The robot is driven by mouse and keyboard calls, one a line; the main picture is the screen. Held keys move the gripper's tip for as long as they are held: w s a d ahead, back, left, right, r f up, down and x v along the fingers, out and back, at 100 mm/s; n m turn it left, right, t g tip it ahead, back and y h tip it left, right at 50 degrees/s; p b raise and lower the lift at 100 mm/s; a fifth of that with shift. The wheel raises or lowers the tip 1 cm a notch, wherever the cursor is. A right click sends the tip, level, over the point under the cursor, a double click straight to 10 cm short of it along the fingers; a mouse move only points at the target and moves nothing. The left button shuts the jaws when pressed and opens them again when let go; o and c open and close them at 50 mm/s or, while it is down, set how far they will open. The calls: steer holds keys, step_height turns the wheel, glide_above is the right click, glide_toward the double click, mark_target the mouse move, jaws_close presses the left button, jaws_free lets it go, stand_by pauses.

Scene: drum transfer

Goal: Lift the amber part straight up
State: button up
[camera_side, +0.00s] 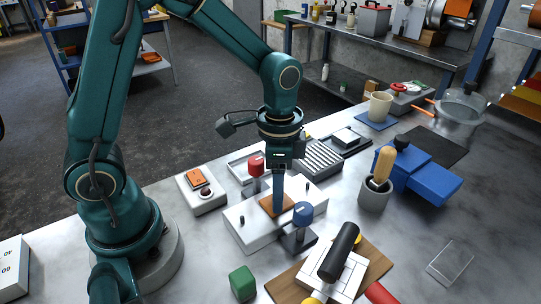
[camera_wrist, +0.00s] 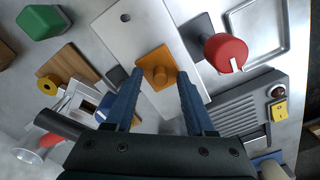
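In the side view the amber part (camera_side: 268,207) is partly hidden behind the fingers. In the side view my gripper (camera_side: 277,211) points straight down at the part. I cannot tell how far the fingertips are above the plate.
A red-knobbed piece (camera_side: 256,164) and a blue-knobbed piece (camera_side: 302,214) stand close to the fingers. A green block (camera_side: 242,283) lies in front. A ribbed grey unit (camera_side: 320,158) and a blue box (camera_side: 430,180) stand behind and to the right.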

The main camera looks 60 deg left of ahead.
jaws_close()
steer(key=shift+r, duration=0.1)
